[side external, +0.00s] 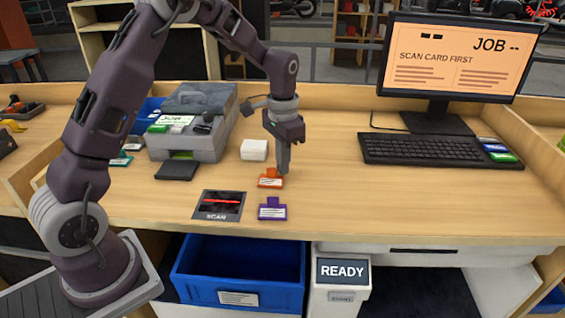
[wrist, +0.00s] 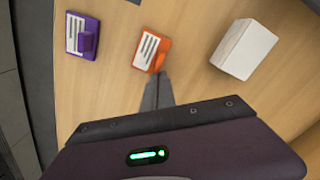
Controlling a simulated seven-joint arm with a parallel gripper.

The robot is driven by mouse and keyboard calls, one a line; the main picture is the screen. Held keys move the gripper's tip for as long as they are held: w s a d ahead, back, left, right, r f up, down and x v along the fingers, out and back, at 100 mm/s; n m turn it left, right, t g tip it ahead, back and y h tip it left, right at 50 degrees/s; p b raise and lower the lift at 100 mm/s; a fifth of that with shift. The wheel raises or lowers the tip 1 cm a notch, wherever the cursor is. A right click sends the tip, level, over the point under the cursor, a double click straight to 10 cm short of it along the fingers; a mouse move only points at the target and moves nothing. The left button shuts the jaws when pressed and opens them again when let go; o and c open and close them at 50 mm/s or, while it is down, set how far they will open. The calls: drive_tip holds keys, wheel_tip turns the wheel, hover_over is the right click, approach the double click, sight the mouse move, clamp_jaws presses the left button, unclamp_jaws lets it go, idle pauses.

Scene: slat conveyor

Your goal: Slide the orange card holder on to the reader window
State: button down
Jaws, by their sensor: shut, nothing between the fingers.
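The orange card holder (side external: 270,181) lies on the desk, with a white label on its face and a raised tab. It also shows in the wrist view (wrist: 152,53). My gripper (side external: 283,170) is shut and empty, pointing down, with its fingertips right at the holder's tab side. In the wrist view the fingertips (wrist: 158,76) reach the holder's lower edge; I cannot tell whether they touch it. The reader window (side external: 218,204) is a dark square marked SCAN with a red line, left of and nearer than the orange holder. Nothing lies on it.
A purple card holder (side external: 272,210) lies just right of the reader window. A white box (side external: 254,150) stands behind the orange holder. A grey printer (side external: 190,130) is at the back left, a keyboard (side external: 436,150) at the right.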

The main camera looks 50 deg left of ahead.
drive_tip(key=shift+s, duration=0.15)
drive_tip(key=s, duration=0.4)
drive_tip(key=s+a, duration=0.1)
drive_tip(key=s, duration=0.3)
drive_tip(key=s+a, duration=0.1)
drive_tip(key=s, duration=0.4)
drive_tip(key=shift+a, duration=0.1)
